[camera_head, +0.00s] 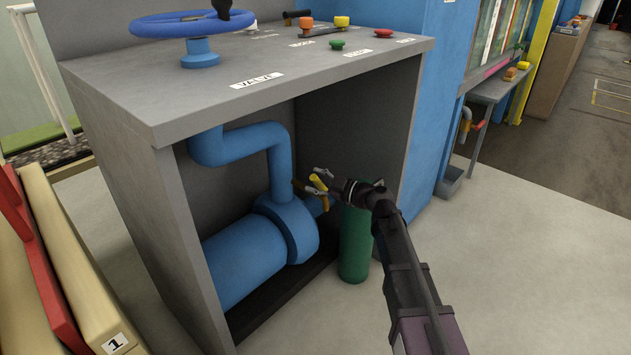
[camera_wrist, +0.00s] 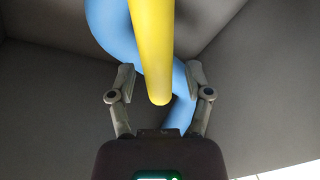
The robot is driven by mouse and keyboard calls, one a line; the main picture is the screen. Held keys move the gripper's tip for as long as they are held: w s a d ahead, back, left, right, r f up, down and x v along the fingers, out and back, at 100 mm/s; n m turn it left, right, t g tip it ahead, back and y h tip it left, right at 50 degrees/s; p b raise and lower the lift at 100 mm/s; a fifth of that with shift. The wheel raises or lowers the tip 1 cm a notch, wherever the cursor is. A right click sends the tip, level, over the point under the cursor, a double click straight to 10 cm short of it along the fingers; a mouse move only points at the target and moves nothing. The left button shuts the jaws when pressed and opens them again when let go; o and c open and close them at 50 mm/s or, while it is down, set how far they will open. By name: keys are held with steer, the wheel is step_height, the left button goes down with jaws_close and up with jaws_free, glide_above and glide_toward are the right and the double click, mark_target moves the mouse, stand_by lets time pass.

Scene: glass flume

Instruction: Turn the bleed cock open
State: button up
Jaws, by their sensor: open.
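The bleed cock's yellow lever (camera_head: 319,182) shows inside the grey cabinet, beside the blue pipework. In the wrist view the yellow lever (camera_wrist: 154,45) comes down from the top edge, and its rounded end lies between my fingers. My gripper (camera_head: 322,186) reaches into the cabinet opening from the right, at the lever. In the wrist view my gripper (camera_wrist: 160,80) is open, with one finger on each side of the lever and a gap to both. The cock's body is mostly hidden behind my gripper in the head view.
A blue pipe (camera_head: 240,144) and a large blue cylinder (camera_head: 243,262) fill the cabinet's left. A green bottle (camera_head: 355,245) stands below my gripper. The cabinet top (camera_head: 260,60) carries a blue handwheel (camera_head: 185,22) and several buttons. Floor to the right is clear.

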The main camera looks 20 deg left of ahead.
jaws_close()
steer(key=shift+a, duration=0.1)
stand_by(0.4)
